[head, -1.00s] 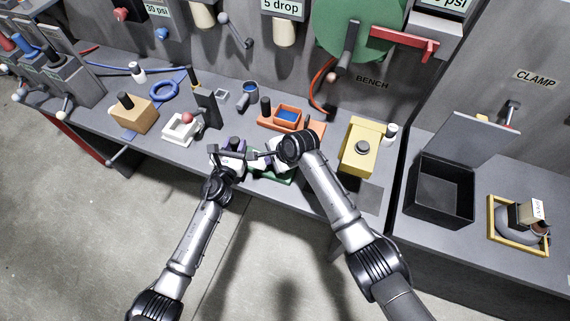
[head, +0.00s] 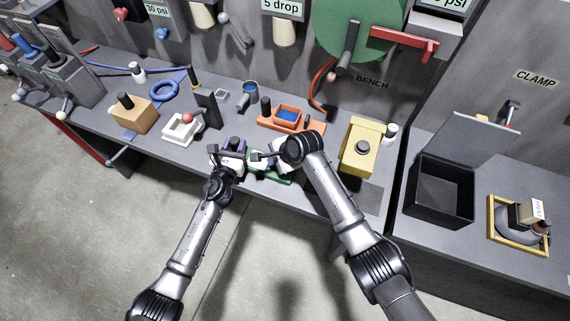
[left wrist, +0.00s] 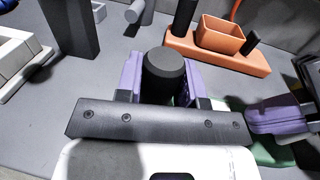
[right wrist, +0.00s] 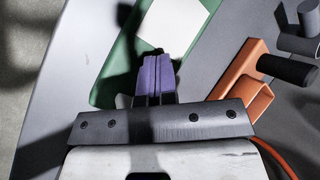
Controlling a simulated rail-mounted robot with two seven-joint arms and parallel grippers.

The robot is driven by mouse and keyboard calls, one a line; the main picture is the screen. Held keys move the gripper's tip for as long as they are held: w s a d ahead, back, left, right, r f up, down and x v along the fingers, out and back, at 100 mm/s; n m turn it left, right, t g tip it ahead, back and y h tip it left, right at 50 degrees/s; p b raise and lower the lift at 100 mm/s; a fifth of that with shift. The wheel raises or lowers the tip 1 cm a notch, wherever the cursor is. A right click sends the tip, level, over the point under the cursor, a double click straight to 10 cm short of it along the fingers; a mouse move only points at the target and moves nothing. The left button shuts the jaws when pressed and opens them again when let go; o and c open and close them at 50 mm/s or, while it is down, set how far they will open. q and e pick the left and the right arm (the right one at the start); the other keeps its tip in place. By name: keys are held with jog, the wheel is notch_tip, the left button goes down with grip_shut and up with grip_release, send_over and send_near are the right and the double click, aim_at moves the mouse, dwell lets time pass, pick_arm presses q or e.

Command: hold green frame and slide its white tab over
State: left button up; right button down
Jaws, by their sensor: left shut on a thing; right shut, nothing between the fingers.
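The green frame (head: 272,180) lies near the bench's front edge, partly hidden under my grippers. In the right wrist view the frame (right wrist: 112,65) shows a white tab (right wrist: 178,22) on its green surface. A dark upright round post (left wrist: 165,75) stands between the purple fingers of my left gripper (head: 234,147), which is shut on it. That the post belongs to the frame cannot be fully seen. My right gripper (right wrist: 153,62) is shut and empty, its purple fingertips over the green surface, close beside the white tab. Whether they touch the tab is unclear.
An orange fixture (head: 313,127) with a tray stands just behind. A yellow block (head: 360,148) is to the right. A white fixture with a red ball (head: 180,129) and a dark upright plate (head: 208,108) stand to the left. A black open box (head: 442,195) is further right.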

jog(key=shift+a, duration=0.15)
jog(key=shift+w+a, duration=0.1)
jog(key=shift+a, duration=0.2)
jog(key=shift+a+r, duration=0.1)
jog(key=shift+r, duration=3.4)
jog(key=shift+f, duration=3.55)
